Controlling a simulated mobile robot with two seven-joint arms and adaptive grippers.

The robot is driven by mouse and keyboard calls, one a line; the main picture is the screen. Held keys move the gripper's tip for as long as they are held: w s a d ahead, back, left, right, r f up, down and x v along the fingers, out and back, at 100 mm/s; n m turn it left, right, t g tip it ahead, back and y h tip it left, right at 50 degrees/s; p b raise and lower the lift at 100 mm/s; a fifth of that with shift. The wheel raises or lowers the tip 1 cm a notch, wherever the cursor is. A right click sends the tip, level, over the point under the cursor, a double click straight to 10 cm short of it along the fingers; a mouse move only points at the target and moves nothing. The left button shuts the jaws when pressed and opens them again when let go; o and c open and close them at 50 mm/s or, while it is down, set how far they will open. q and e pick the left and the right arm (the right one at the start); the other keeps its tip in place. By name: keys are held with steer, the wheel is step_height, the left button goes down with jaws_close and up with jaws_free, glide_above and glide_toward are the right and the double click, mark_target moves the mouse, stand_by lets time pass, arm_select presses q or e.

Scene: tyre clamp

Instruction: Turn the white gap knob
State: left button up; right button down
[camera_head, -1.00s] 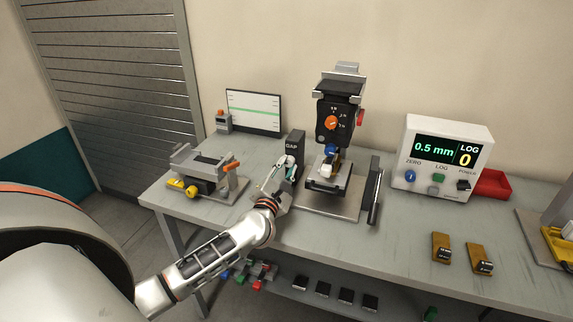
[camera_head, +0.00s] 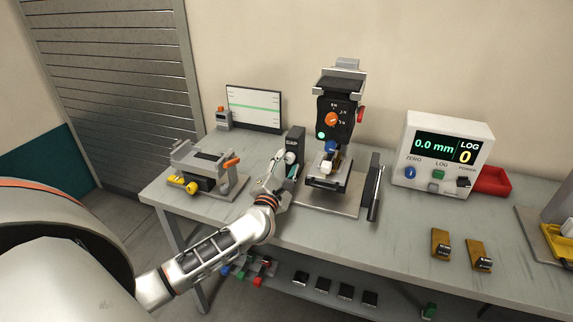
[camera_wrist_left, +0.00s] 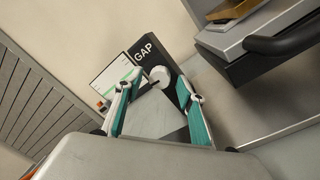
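The white gap knob (camera_head: 290,157) sits on the front of the black block marked GAP (camera_head: 297,140), left of the clamp. In the left wrist view the round knob (camera_wrist_left: 160,76) is in full sight, just beyond and between my fingertips. My left gripper (camera_head: 283,167) is just in front of the knob. In the left wrist view the left gripper (camera_wrist_left: 162,92) has its two teal-padded fingers spread, with nothing between them and a visible gap to the knob. The display box (camera_head: 448,156) reads 0.0 mm and LOG 0. My right gripper is in neither view.
The clamp (camera_head: 338,115) with orange dial and lit green lamp stands right of the block, a black lever (camera_head: 375,190) beside it. A grey fixture (camera_head: 207,172) with yellow knob is left. A monitor (camera_head: 253,108) stands behind. Bare bench lies at front centre.

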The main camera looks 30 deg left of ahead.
arm_select(q)
steer(key=v, duration=1.1)
steer(key=shift+s+d, duration=0.1)
steer(key=shift+s, duration=0.45)
